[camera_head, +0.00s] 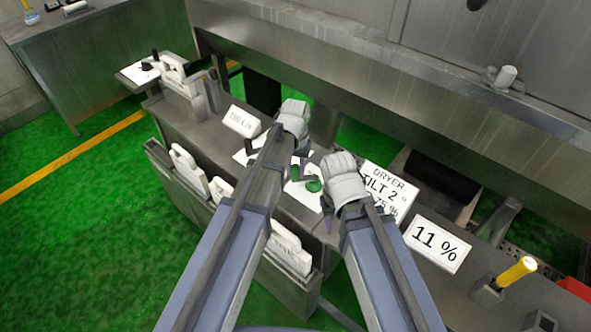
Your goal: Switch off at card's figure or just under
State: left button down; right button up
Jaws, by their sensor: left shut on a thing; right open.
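A white card reading "11 %" (437,246) stands on the console at the right. A larger sign behind it reads "DRYER TILT 2°" and a partly covered figure ending in "75 %" (385,188). A white panel (305,200) on the console carries a round green button (313,185). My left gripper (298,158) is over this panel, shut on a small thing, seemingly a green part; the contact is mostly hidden. My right gripper (329,208) is open beside the green button, at its right, and appears empty.
A lever with a yellow handle (517,270) stands at the right. Another small white card (241,121) is at the left, its text unclear. Several white handle-like plates line the console's front. A steel wall or trough (380,80) runs behind. Green floor is open at left.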

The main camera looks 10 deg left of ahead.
pick_arm(q)
jog(key=shift+s, duration=0.15)
dwell(0.7)
jog(key=s+n, duration=0.1)
jog(key=n, duration=0.1)
jog(key=d+n, duration=0.1)
jog(key=n, duration=0.1)
jog(key=shift+s, duration=0.4)
jog(key=n, duration=0.1)
jog(key=s+d+n, duration=0.1)
jog(key=n, duration=0.2)
jog(key=shift+s+d+n, duration=0.25)
jog(key=shift+s+n, duration=0.05)
jog(key=d+n, duration=0.1)
jog(key=n, duration=0.1)
jog(key=s+d+n, duration=0.1)
jog(key=n, duration=0.1)
jog(key=shift+d, duration=0.1)
jog(key=shift+d+n, duration=0.65)
jog(key=shift+n, duration=0.7)
jog(key=shift+d+n, duration=0.65)
jog(key=shift+n, duration=0.7)
jog(key=shift+w, duration=0.1)
jog(key=c, duration=0.6)
grip_release()
